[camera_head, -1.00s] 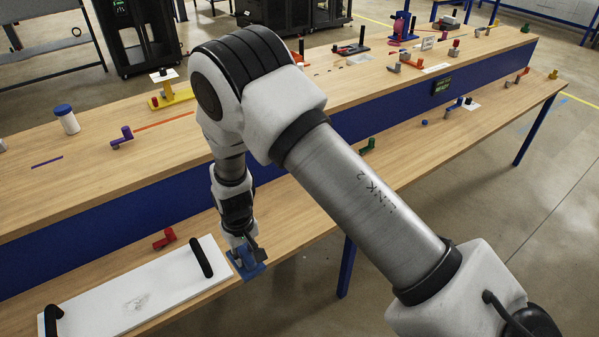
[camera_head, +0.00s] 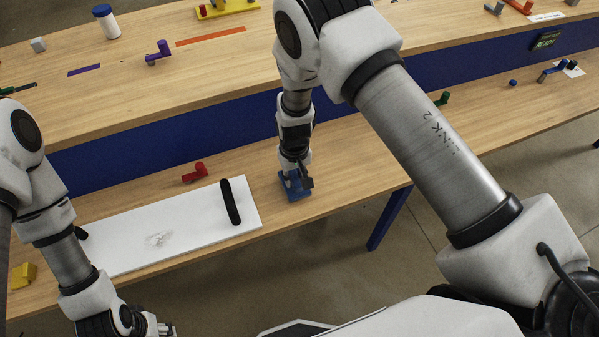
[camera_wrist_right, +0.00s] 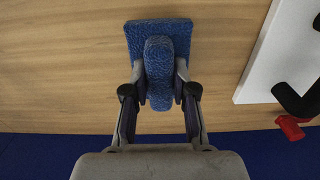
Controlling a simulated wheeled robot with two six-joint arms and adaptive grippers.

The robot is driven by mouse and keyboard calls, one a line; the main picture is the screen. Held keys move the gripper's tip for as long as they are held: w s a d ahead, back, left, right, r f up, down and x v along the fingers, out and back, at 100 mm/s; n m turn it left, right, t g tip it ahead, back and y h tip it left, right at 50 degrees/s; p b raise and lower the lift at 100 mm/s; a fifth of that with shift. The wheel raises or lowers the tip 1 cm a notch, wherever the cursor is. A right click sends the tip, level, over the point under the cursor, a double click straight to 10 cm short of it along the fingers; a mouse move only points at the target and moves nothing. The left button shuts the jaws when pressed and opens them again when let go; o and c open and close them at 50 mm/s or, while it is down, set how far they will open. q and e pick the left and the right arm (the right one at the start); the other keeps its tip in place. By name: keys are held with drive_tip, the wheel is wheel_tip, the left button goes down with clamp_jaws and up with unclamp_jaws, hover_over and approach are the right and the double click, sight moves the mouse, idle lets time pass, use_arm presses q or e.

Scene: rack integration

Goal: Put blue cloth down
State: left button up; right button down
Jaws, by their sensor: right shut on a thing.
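The blue cloth (camera_head: 288,189) has a flat square base with a raised ridge. It is beside the right end of the white panel, over the lower wooden bench near its front edge. In the right wrist view, the blue cloth (camera_wrist_right: 136,32) lies flat against the wood background; whether it touches the bench is hard to tell. My right gripper (camera_head: 296,174) points down and is shut on the ridge, with a finger on each side. My left gripper (camera_head: 166,329) is at the bottom edge, away from the cloth, partly cut off and too small to read.
The white panel (camera_head: 120,243) has a black handle (camera_head: 231,202) and a pale smudge (camera_head: 158,240). A red part (camera_head: 195,173) lies behind it. A yellow block (camera_head: 22,275) is at far left. Bare bench lies right of the cloth.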

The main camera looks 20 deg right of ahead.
drive_tip(key=shift+s+f, duration=0.15)
drive_tip(key=shift+f, duration=0.4)
drive_tip(key=shift+r, duration=0.15)
drive_tip(key=shift+w+d+f, duration=0.15)
drive_tip(key=shift+w+f, duration=0.05)
drive_tip(key=shift+f, duration=0.05)
drive_tip(key=c, duration=0.9)
unclamp_jaws()
drive_tip(key=shift+c, duration=0.2)
use_arm(q)
drive_tip(key=shift+d+f, duration=0.2)
drive_tip(key=shift+f, duration=0.2)
use_arm(e)
drive_tip(key=shift+s+r, duration=0.1)
drive_tip(key=shift+r, duration=0.05)
use_arm(q)
drive_tip(key=shift+s, duration=0.1)
